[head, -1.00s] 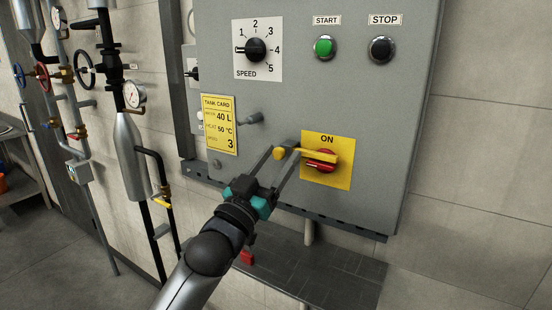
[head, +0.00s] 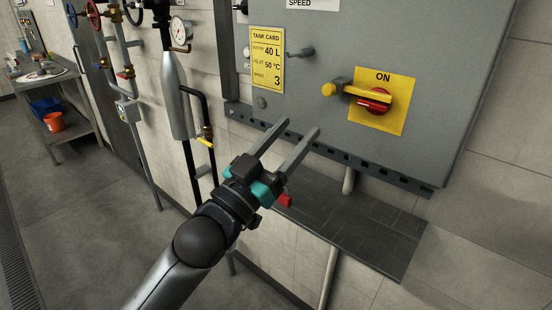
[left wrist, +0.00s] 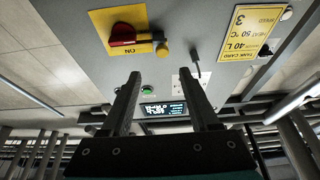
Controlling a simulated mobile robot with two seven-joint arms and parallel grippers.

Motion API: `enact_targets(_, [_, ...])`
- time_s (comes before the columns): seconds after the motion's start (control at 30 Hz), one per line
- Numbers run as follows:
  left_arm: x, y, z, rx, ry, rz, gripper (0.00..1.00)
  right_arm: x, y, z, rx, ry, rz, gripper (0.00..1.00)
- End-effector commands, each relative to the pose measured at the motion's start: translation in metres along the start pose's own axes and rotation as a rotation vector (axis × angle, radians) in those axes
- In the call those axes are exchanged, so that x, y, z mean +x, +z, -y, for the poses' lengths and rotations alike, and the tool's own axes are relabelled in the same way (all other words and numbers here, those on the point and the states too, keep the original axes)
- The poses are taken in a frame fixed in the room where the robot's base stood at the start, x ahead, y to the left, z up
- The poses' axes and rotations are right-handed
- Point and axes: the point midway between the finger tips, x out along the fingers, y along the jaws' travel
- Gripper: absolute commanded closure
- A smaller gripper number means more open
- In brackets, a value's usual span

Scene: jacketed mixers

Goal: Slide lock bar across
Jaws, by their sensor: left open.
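In the left wrist view the bar (left wrist: 142,38) and knob (left wrist: 162,50) appear upside down, beyond the fingertips. My left gripper (head: 300,126) is open and empty, below and left of the knob, apart from it. Its fingers (left wrist: 158,74) frame nothing held. My right gripper is not in view.
The grey cabinet (head: 310,25) carries a yellow task card (head: 267,60) and a small grey lever (head: 301,52). A dark shelf (head: 350,215) juts out below, with a red item (head: 284,200) near my gripper. Pipes and a gauge (head: 180,30) stand left.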

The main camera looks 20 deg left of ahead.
Motion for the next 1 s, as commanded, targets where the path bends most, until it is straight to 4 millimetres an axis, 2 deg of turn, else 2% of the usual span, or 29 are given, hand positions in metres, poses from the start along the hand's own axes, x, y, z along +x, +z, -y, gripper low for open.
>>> enact_targets(0.1, [-0.019, 0.002, 0.0, 0.0, 0.001, 0.002, 0.39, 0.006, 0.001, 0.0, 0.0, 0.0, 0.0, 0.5])
enact_targets(0.33, [-0.039, 0.001, 0.0, 0.0, 0.0, 0.001, 0.39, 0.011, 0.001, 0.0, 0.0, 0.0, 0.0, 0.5])
enact_targets(0.9, [-0.043, 0.0, 0.0, 0.0, 0.0, -0.001, 0.39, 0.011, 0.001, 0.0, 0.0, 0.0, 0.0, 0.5])
enact_targets(1.0, [-0.044, 0.008, 0.003, 0.0, -0.007, 0.014, 0.39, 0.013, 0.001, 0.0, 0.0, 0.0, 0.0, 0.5])
